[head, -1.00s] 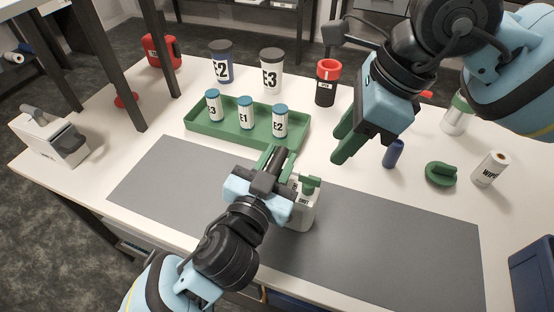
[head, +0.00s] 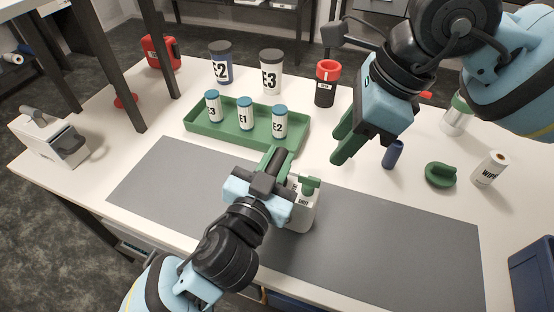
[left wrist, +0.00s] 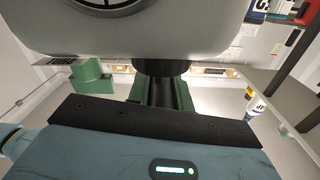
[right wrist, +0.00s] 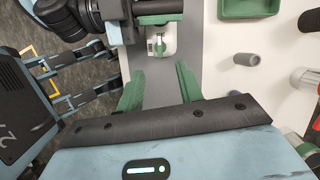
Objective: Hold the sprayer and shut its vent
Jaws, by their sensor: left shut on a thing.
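The sprayer (head: 300,216) is a white bottle standing on the grey mat, with a green vent piece (head: 310,183) on its top right. My left gripper (head: 272,160) is shut on the dark neck of the sprayer and hides much of its upper part. In the left wrist view the neck (left wrist: 160,68) sits between the green fingers, with the white body (left wrist: 130,30) and the green vent piece beside it. The sprayer also shows in the right wrist view (right wrist: 168,45). My right gripper (head: 345,142) is open and empty, above the bench to the right of the sprayer.
A green tray (head: 200,129) with several labelled bottles stands behind the mat (head: 390,245). A red-topped container (head: 326,90), a blue cylinder (head: 393,154), a green object (head: 440,175) and a wipes roll (head: 489,169) stand around the right arm. The mat's right half is clear.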

